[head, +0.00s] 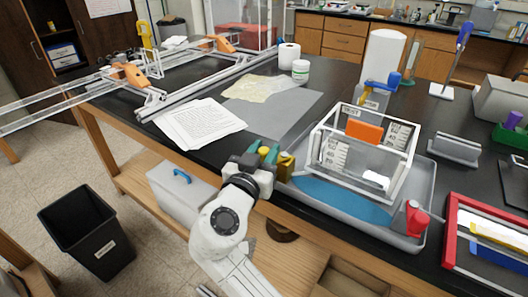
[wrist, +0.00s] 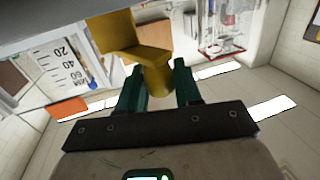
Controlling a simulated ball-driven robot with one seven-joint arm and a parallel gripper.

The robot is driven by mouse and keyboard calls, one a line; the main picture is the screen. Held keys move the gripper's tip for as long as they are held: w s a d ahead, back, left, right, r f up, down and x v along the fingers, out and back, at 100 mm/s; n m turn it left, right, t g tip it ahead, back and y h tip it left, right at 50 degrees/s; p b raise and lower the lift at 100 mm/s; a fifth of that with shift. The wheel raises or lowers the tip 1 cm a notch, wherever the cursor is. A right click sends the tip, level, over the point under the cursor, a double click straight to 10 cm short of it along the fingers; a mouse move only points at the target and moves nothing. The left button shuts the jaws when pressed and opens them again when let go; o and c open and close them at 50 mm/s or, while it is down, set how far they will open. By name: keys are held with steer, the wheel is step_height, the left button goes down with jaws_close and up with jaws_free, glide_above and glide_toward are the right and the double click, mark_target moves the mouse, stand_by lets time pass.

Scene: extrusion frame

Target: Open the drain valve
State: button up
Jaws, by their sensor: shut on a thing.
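A yellow valve-like piece (head: 285,166) is at the left front corner of the grey tray (head: 424,236). My gripper (head: 269,154), with teal fingers, reaches it from the left. In the wrist view, the block and narrower stem of the yellow piece (wrist: 128,38) show, and my gripper (wrist: 160,72) is shut on the stem, one finger on each side. The tray holds blue liquid (head: 335,200) and a clear-walled frame (head: 322,177) with scale cards and an orange block. Whether the valve is open cannot be told.
A red-topped fitting (head: 416,220) stands at the tray's right front corner. A blue-handled fitting (head: 380,86) is behind the tray. Papers (head: 200,126) and a grey mat (head: 265,118) lie left of it. A black bin (head: 85,232) stands on the floor.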

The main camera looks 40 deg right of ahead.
steer(key=shift+c, duration=1.2)
steer(key=shift+s+a+f+n+t+y+b, duration=0.15)
steer(key=shift+s+n+t+y+b, duration=0.2)
steer(key=shift+n+t+y+b, duration=0.35)
steer(key=shift+s+n+t+y, duration=0.3)
steer(key=shift+n+t+y, duration=0.4)
steer(key=shift+t, duration=0.6)
steer(key=o, duration=0.9)
steer(key=shift+o, duration=0.2)
